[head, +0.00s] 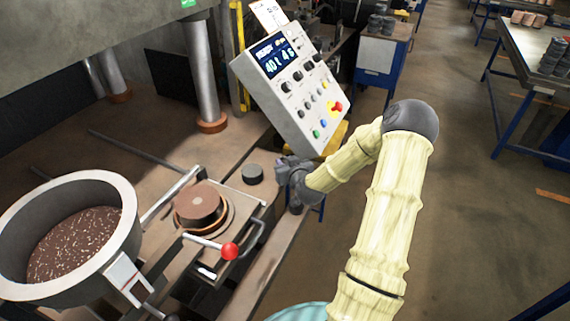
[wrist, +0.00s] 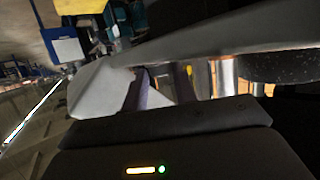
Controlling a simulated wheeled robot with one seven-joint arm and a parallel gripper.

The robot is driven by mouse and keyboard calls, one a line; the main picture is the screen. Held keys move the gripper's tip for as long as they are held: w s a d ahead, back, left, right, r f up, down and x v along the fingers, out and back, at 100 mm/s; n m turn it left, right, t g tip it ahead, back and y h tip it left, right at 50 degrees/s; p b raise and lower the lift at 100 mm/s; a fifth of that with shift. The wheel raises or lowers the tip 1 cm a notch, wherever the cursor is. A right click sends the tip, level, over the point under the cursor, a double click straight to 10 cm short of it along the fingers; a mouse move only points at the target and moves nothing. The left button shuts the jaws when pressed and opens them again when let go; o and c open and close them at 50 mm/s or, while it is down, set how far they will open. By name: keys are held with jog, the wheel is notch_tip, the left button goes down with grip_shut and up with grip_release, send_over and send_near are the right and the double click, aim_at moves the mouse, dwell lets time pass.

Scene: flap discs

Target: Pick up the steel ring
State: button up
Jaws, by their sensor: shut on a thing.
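My gripper (head: 282,164) is at the machine's front ledge, below the control box and just right of a dark round disc (head: 252,174). In the wrist view its two fingers (wrist: 163,88) are seen close up, with a pale grey band (wrist: 215,45) crossing at their tips. The band seems to be the steel ring, and the fingers are shut on it. In the head view the ring is too small or hidden to make out in the grip.
A tilted control box (head: 290,85) hangs close above my gripper. Left of it are a brown disc stack (head: 200,205), a red-knobbed lever (head: 230,251) and a large steel pot (head: 122,190) of brown grains. A steel column (head: 203,75) stands behind. Open floor lies right.

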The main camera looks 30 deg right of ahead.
notch_tip(320, 180, up, 10)
jog(key=b, duration=0.1)
jog(key=shift+f+b, duration=0.2)
jog(key=shift+b, duration=0.2)
dwell(0.7)
